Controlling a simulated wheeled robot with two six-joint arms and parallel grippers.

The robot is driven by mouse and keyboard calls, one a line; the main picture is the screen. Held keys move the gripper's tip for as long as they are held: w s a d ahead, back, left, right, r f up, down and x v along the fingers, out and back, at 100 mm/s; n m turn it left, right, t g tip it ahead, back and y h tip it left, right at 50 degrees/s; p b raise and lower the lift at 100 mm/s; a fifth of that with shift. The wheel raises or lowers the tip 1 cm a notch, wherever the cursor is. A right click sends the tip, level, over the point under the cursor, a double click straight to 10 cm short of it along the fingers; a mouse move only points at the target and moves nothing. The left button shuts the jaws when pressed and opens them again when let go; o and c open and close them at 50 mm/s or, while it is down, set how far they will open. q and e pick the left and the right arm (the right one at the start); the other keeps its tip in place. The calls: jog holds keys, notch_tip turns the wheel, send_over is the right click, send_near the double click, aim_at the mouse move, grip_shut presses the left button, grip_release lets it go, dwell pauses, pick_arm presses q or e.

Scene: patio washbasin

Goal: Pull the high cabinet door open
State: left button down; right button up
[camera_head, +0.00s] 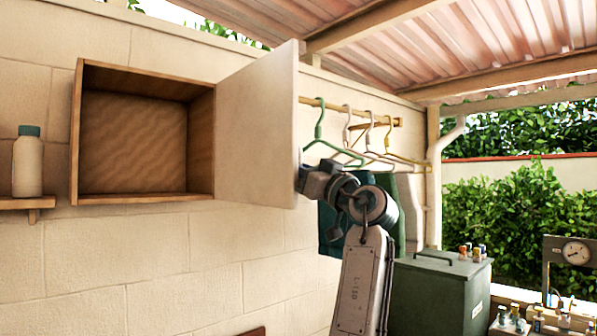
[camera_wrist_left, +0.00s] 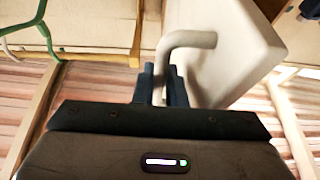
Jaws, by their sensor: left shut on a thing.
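The high wooden cabinet (camera_head: 203,197) hangs on the wall, and its inside looks empty. Its pale door (camera_head: 257,125) stands wide open, swung out from the cabinet's right side. In the left wrist view the door (camera_wrist_left: 240,50) carries a bent grey handle (camera_wrist_left: 190,39). My left gripper (camera_wrist_left: 170,85) is shut on the end of that handle. In the head view my left gripper (camera_head: 303,180) is at the door's lower outer edge, partly hidden by the door. The handle is hidden in the head view. My right gripper is in neither view.
A bottle (camera_head: 27,165) stands on a small shelf (camera_head: 22,203) left of the cabinet. Hangers (camera_head: 320,131) hang from a rail (camera_head: 335,108) behind the door. A green box (camera_head: 440,295) stands at lower right. The wall below the cabinet is mostly clear.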

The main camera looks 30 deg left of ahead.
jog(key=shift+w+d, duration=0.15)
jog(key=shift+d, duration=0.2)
pick_arm(q)
jog(key=c, duration=1.8)
grip_release()
jog(key=shift+a, duration=0.2)
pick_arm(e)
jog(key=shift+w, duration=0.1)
